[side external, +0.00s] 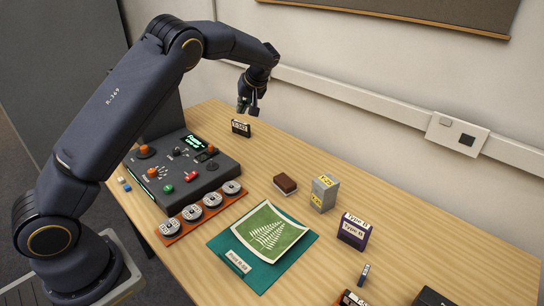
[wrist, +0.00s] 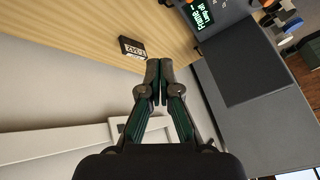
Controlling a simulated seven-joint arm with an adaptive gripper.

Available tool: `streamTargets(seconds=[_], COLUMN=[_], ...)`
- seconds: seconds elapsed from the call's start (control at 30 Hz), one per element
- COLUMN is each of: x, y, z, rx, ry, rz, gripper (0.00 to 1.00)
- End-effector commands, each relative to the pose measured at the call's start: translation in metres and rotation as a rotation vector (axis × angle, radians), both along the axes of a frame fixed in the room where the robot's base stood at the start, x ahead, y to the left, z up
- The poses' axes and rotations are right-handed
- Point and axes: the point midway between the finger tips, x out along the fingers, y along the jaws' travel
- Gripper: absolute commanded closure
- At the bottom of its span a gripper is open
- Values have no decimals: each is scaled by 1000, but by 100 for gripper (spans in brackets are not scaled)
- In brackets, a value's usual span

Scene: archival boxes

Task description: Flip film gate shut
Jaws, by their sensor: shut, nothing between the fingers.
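A dark console (side external: 222,174) stands on the table at left in the side external view, with a lit green-text screen (side external: 195,142), orange knobs, a green button and a red control (side external: 190,176). My gripper (side external: 247,108) is shut and empty, in the air above the far end of the table, beyond the console. In the wrist view my gripper (wrist: 159,66) has its fingertips together; the screen (wrist: 205,18) shows at upper right.
A small black labelled box (side external: 241,128) stands below my gripper and also shows in the wrist view (wrist: 132,48). A reel rack (side external: 171,231), a fern print (side external: 268,236), a brown block (side external: 285,184) and a grey box (side external: 324,194) lie nearer. A wall runs behind.

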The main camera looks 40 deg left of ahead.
Motion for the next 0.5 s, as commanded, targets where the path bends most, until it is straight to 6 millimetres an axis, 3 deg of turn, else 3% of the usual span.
streamTargets(seconds=[0.03,0.2,0.33,0.5], x=[2,-4,-8,-8], y=[2,4,4,3], z=[-20,-68,-83,-84], rx=[19,46,49,48], ry=[35,124,154,155], rz=[-5,-13,-16,-17], gripper=[100,100,100,100])
